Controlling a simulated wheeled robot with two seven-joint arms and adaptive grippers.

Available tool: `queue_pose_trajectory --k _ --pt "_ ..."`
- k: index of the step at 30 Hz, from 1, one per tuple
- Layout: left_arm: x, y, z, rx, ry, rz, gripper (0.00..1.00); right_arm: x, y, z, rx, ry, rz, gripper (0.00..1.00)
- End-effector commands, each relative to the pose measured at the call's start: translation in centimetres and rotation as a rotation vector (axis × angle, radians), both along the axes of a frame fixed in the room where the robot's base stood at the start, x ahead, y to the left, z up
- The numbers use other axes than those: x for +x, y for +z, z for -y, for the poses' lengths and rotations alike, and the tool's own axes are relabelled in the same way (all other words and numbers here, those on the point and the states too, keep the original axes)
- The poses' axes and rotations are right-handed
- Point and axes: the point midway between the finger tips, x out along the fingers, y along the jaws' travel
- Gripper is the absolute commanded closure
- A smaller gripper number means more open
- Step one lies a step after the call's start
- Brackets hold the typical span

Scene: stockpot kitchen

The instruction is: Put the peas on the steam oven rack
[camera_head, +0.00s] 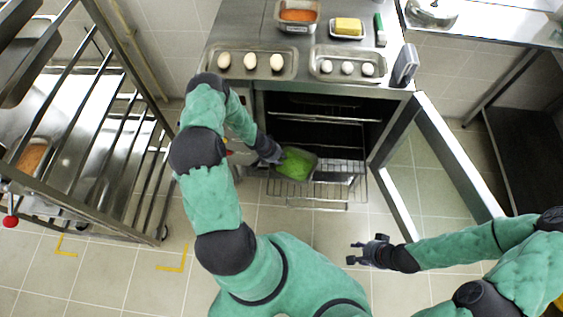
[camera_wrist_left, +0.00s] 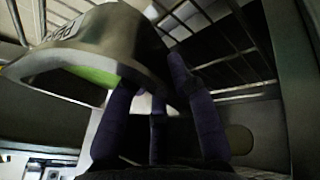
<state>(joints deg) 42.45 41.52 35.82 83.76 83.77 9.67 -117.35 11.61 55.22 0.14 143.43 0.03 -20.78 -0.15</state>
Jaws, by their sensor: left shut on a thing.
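The peas (camera_head: 296,164) are a bright green mass in a small metal container over the pulled-out wire rack (camera_head: 328,193) of the steam oven. My left gripper (camera_head: 277,153) is shut on the container's left edge. In the left wrist view the metal container (camera_wrist_left: 125,35) lies against my dark fingers (camera_wrist_left: 160,90), with a strip of green peas (camera_wrist_left: 97,75) showing. I cannot tell whether the container touches the rack. My right gripper (camera_head: 354,252) is open and empty, in front of the rack above the floor.
The oven door (camera_head: 440,160) stands open on the right. On the oven top are a tray of eggs (camera_head: 250,76), a tray of white balls (camera_head: 347,78), an orange-filled container (camera_head: 298,15) and a yellow block (camera_head: 348,27). A trolley rack (camera_head: 110,140) stands left.

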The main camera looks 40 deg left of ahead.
Motion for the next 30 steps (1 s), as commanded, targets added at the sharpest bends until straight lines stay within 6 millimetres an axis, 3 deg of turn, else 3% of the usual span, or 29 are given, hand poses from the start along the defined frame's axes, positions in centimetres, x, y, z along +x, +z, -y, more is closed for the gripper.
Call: queue_pose_trajectory --k 13,20,28,29,30 --pt "1.6 -1.8 -0.2 -0.001 0.000 0.002 1.00 0.0 -0.5 0.0 0.000 0.000 0.000 0.60" --pt "1.6 -4.6 -0.2 0.000 0.001 0.002 1.00 0.0 -1.9 0.0 0.000 0.000 0.000 0.60" --pt "1.6 -4.7 -0.2 0.000 0.001 0.002 1.00 0.0 -1.9 0.0 0.000 0.000 0.000 0.60" --pt "1.5 -4.8 -0.2 0.001 0.000 0.000 0.74 0.0 -1.9 0.0 0.000 0.000 0.000 0.60" --pt "1.5 -4.8 -0.2 0.000 0.000 0.000 0.62 0.0 -1.9 0.0 0.000 0.000 0.000 0.60"
